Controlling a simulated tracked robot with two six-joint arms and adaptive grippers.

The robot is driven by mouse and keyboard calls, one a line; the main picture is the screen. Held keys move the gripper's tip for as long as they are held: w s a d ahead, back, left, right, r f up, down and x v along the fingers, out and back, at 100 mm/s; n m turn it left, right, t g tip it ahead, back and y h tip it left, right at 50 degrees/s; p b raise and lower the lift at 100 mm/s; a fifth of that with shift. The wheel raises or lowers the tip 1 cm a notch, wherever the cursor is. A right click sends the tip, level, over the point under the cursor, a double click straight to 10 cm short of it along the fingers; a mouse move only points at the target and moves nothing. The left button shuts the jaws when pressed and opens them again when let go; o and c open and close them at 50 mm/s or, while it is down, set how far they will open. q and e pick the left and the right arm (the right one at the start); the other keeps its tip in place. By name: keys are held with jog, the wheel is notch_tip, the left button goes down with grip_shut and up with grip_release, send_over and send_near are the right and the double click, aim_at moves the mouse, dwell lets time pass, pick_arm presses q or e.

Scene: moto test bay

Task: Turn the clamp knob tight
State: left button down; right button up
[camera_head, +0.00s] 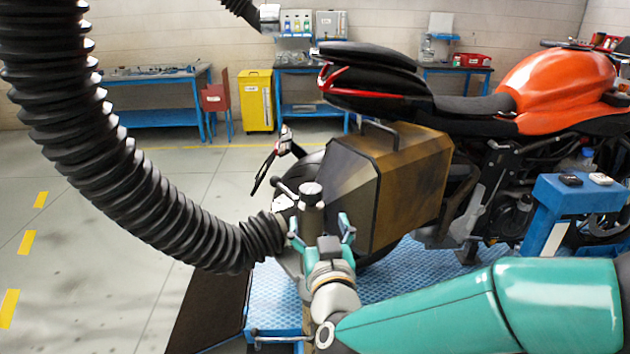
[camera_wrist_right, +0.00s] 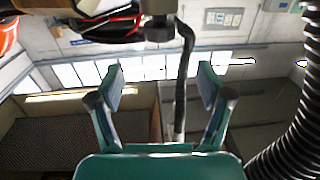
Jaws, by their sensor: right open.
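What looks like the same knob (camera_wrist_right: 158,30) shows at the top of the right wrist view, beyond the fingertips. My right gripper (camera_head: 320,222) is open, with its teal fingers on either side of the post's line and below the knob top. In the right wrist view, the gap between its fingers (camera_wrist_right: 163,85) holds no gripped object. Whether a finger touches the post cannot be told. My left gripper is not in view.
A thick black corrugated hose (camera_head: 130,180) hangs at the left and ends beside the gripper. The motorcycle's brown pannier (camera_head: 400,190) stands close behind it. A dark bent rod (camera_wrist_right: 185,70) shows close by in the right wrist view. Floor at the left is open.

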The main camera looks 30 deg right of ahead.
aim_at(311, 198)
jog(key=p+x, duration=0.2)
jog(key=x, duration=1)
jog(key=shift+f, duration=0.15)
jog(key=c, duration=1.2)
jog(key=shift+a+m+g+h, duration=0.1)
jog(key=shift+m+g+h, duration=0.2)
jog(key=shift+m+h, duration=0.2)
jog(key=shift+m+g+h, duration=0.3)
jog(key=shift+h, duration=0.3)
jog(key=o, duration=1.2)
